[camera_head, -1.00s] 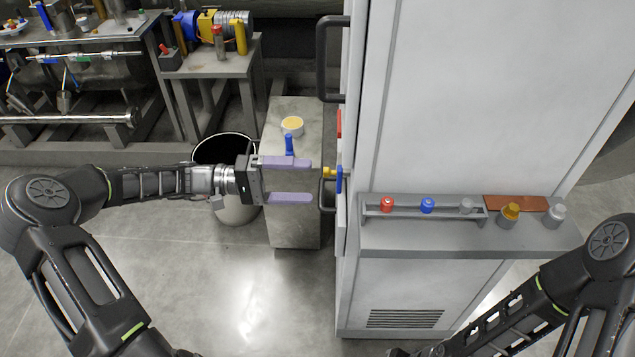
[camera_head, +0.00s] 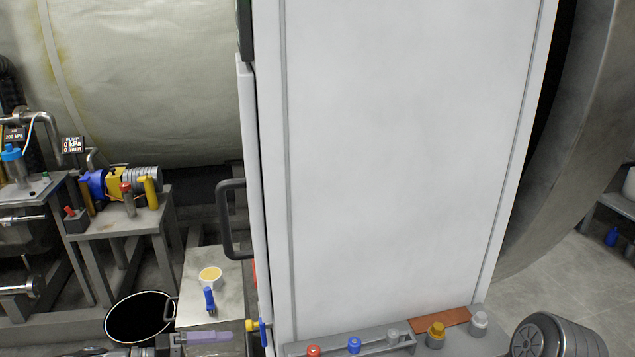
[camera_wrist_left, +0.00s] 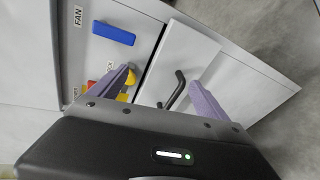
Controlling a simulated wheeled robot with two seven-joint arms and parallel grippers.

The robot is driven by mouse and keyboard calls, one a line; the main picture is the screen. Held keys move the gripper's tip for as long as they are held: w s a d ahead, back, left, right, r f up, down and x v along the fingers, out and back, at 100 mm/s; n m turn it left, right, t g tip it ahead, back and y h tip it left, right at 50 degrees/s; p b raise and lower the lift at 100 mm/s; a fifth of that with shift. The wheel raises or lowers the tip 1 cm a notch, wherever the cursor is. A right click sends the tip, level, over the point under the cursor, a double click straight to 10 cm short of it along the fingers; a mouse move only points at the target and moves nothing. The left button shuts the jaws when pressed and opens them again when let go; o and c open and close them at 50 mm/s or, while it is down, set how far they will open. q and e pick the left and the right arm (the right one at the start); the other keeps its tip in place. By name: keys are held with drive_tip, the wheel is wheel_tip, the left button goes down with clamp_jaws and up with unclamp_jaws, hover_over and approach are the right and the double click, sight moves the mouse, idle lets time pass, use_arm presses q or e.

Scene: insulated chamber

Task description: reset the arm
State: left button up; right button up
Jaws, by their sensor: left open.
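My left gripper (camera_head: 212,342) is at the bottom edge of the head view. One purple finger shows there, left of the white cabinet (camera_head: 400,150). In the left wrist view my left gripper (camera_wrist_left: 162,78) is open, its purple fingers apart with nothing seen held between them. A black handle (camera_wrist_left: 173,90) on a white panel shows between the fingers, apparently beyond them. A blue lever (camera_wrist_left: 113,33) beside the label FAN is at the upper left. Red and yellow parts (camera_wrist_left: 91,86) are partly hidden by the left finger.
A grey shelf (camera_head: 465,345) on the cabinet carries red, blue, grey and yellow capped items. A tall black handle (camera_head: 226,220) juts from the cabinet's left side. A black-mouthed bin (camera_head: 140,317) and a grey block with a round yellow-topped container (camera_head: 210,278) stand left.

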use_arm(q)
drive_tip(key=s+d+f+n+g+y+p, duration=0.1)
drive_tip(key=s+d+f+y, duration=0.2)
drive_tip(key=f, duration=0.4)
drive_tip(key=s+d+f+g+y, duration=0.1)
drive_tip(key=s+f+y, duration=0.1)
drive_tip(key=s+f, duration=0.4)
drive_tip(key=s+d+f+n+g+y+p, duration=0.1)
drive_tip(key=s+d+f+y, duration=0.2)
drive_tip(key=f, duration=0.5)
drive_tip(key=s+d+m+g+y+p, duration=0.1)
drive_tip(key=s+d+m, duration=0.5)
drive_tip(key=s, duration=0.7)
drive_tip(key=shift+s+d+r+m+g+y+p, duration=0.35)
drive_tip(key=shift+d+g+p, duration=0.35)
drive_tip(key=shift+d, duration=0.45)
drive_tip(key=shift+w+f, duration=0.1)
drive_tip(key=shift+w, duration=0.05)
